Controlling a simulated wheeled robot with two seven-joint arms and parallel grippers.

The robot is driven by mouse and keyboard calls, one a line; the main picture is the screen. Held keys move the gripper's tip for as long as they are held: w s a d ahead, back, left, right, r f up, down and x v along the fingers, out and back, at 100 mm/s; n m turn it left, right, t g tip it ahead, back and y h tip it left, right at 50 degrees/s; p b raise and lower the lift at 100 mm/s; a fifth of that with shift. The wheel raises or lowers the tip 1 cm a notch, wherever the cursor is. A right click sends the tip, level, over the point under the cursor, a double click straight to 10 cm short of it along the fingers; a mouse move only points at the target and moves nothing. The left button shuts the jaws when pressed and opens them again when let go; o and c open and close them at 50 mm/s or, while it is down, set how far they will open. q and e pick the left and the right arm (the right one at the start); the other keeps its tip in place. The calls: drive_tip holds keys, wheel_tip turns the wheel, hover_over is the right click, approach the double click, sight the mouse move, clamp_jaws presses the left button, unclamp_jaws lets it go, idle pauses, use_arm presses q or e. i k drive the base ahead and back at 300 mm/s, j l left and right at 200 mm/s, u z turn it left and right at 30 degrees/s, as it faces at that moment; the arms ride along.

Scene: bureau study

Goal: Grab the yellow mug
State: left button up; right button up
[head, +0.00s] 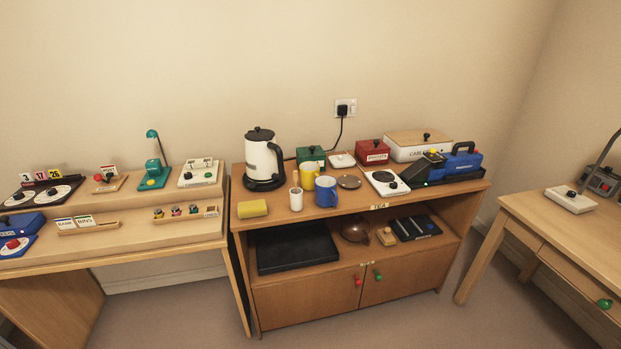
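The yellow mug (308,174) stands upright on the top of the wooden tea cabinet (271,222), near the middle. The blue mug (326,192) stands just in front of it and to its right, and hides part of its lower side. A white cup (296,199) stands in front of it to the left. Neither of my grippers shows in the head view.
A kettle (263,160) stands left of the mugs; a yellow sponge (252,208) lies at the front left. Green (311,156) and red (372,152) boxes stand behind. Desks flank the cabinet on the left (120,256) and right (520,212). Floor shows in front.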

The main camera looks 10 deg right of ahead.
sight(312, 178)
drive_tip(key=i+l+z, duration=0.3)
drive_tip(key=i+l, duration=0.35)
drive_tip(key=i+l+z, duration=0.35)
drive_tip(key=i+l, duration=0.3)
